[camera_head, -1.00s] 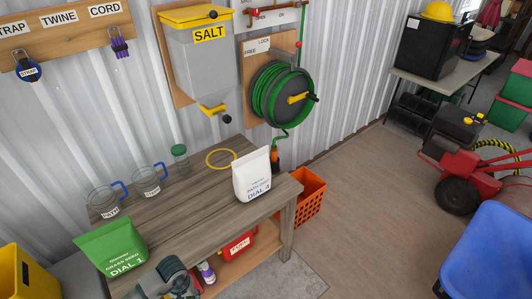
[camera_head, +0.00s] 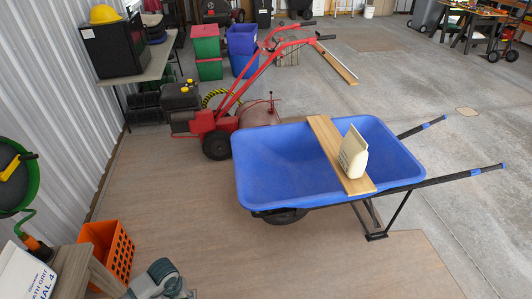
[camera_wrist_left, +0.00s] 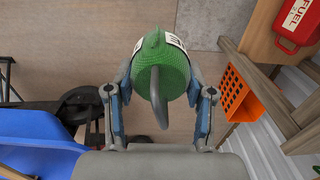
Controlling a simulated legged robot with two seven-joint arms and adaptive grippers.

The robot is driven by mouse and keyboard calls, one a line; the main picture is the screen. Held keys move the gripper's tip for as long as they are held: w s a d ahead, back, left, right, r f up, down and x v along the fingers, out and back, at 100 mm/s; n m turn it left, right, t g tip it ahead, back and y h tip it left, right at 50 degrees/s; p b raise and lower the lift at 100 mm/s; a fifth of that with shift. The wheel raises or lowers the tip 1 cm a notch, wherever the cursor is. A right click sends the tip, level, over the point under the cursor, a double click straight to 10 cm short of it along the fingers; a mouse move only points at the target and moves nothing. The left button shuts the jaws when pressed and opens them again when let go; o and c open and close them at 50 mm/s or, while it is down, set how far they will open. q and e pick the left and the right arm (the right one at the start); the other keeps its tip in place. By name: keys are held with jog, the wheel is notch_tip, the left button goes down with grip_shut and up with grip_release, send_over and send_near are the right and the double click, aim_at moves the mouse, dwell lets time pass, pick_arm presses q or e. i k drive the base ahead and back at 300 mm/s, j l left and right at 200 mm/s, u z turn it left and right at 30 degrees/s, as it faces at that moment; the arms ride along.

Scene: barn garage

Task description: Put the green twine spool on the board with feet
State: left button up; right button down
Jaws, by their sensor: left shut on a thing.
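In the left wrist view, my left gripper (camera_wrist_left: 159,92) is shut on the green twine spool (camera_wrist_left: 174,76), with a finger on each side. The spool has a white label with dark lettering, partly turned away, and a grey curved hook or handle in front of it. In the head view a grey-teal part of my left arm (camera_head: 160,281) shows at the bottom edge; the spool is not clear there. A wooden board (camera_head: 333,150) lies across the blue wheelbarrow; no feet show on it, so I cannot tell if it is the board with feet. My right gripper is out of view.
The blue wheelbarrow (camera_head: 270,170) and red tiller (camera_head: 215,130) stand on the floor. An orange crate (camera_head: 108,248) is beside the workbench (camera_head: 72,270). The floor in front of the wheelbarrow is clear.

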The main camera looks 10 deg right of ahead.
aim_at(332, 141)
jog(key=z, duration=2)
jog(key=i+j+z, duration=0.1)
jog(key=j, duration=0.25)
jog(key=i+j+z, duration=0.1)
jog(key=i+j, duration=0.2)
jog(key=i+j+z, duration=0.1)
jog(key=j, duration=0.3)
jog(key=i+j+z, duration=0.1)
jog(key=i+j, duration=0.2)
jog(key=i+j+z, duration=0.1)
jog(key=j, duration=0.4)
jog(key=i+j, duration=1.05)
